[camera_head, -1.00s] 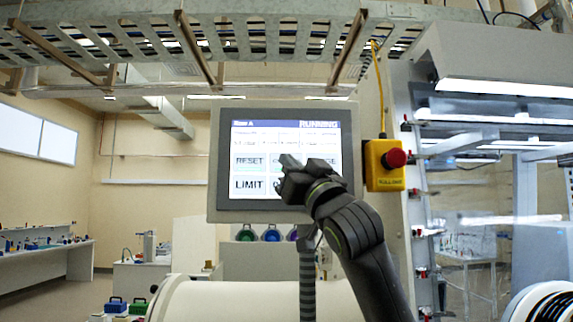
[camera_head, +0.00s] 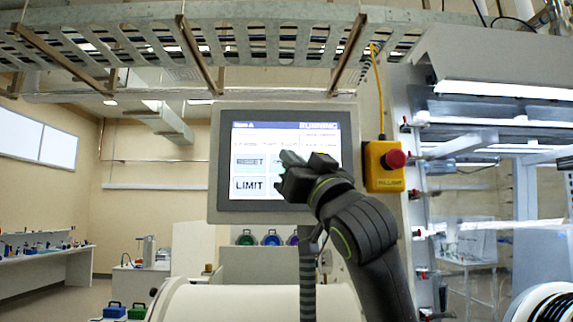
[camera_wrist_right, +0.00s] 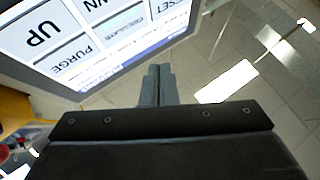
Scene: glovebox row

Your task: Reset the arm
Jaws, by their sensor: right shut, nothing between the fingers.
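My right gripper (camera_head: 291,160) is raised in front of a touch screen panel (camera_head: 217,165) and covers part of its lower right. Its fingers are shut with nothing between them; they also show in the right wrist view (camera_wrist_right: 157,84). The screen shows "RUNNING" at the top and RESET (camera_head: 250,161) and LIMIT (camera_head: 250,185) buttons at its left. In the right wrist view, the panel (camera_wrist_right: 85,45) appears upside down with UP and PURGE buttons, and the fingertips are below its edge in the picture. I cannot tell whether they touch it. My left gripper is out of view.
A yellow box with a red emergency button (camera_head: 396,158) hangs just right of the panel. A white cylinder (camera_head: 250,300) lies below it. Glass-fronted equipment (camera_head: 490,150) stands at the right. A slatted metal tray (camera_head: 260,40) runs overhead. Benches are far left.

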